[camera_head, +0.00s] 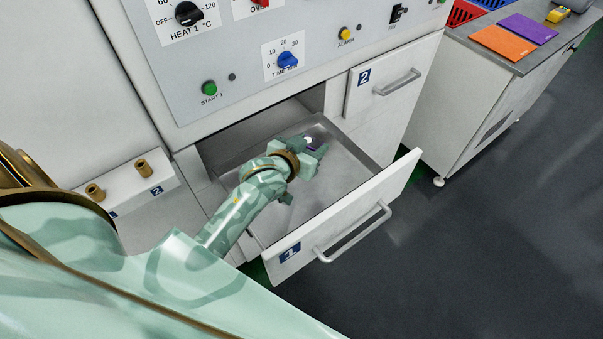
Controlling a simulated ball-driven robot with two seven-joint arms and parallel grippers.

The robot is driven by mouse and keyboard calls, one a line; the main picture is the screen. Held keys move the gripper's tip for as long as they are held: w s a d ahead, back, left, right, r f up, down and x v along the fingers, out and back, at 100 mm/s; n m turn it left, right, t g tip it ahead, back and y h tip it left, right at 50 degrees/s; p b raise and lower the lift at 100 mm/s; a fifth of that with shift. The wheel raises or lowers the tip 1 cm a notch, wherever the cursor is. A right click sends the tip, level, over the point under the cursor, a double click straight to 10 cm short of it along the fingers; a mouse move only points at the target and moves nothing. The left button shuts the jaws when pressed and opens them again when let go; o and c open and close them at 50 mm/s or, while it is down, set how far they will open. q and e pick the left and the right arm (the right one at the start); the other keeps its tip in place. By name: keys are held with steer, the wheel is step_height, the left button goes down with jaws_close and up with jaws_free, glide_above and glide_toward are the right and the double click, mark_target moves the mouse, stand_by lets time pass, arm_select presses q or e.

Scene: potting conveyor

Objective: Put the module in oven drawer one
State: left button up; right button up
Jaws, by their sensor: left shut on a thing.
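Oven drawer one (335,224), marked with a blue 1 label, is pulled out and open, with a bare grey metal floor. My left gripper (313,147) reaches down into the drawer, over its back part. It is shut on the module (308,139), a small dark piece with a white spot and a hint of purple, mostly hidden by the fingers. I cannot tell whether the module touches the drawer floor. My right gripper is not in view.
Drawer two (376,92) is shut, to the right of the open drawer. The control panel (240,65) with knobs and buttons is above. A side bench (480,45) with orange and purple mats stands at the right. The drawer's front and right side are empty.

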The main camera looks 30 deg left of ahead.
arm_select(q)
steer(key=f+b, duration=0.1)
steer(key=f, duration=0.3)
steer(key=w+f+b, duration=0.1)
steer(key=f, duration=0.1)
steer(key=shift+a+f+b, duration=0.25)
steer(key=shift+f+b, duration=0.1)
step_height(320, 180, down, 4)
steer(key=shift+s+b, duration=0.1)
steer(key=shift+b, duration=0.8)
steer(key=shift+r, duration=0.1)
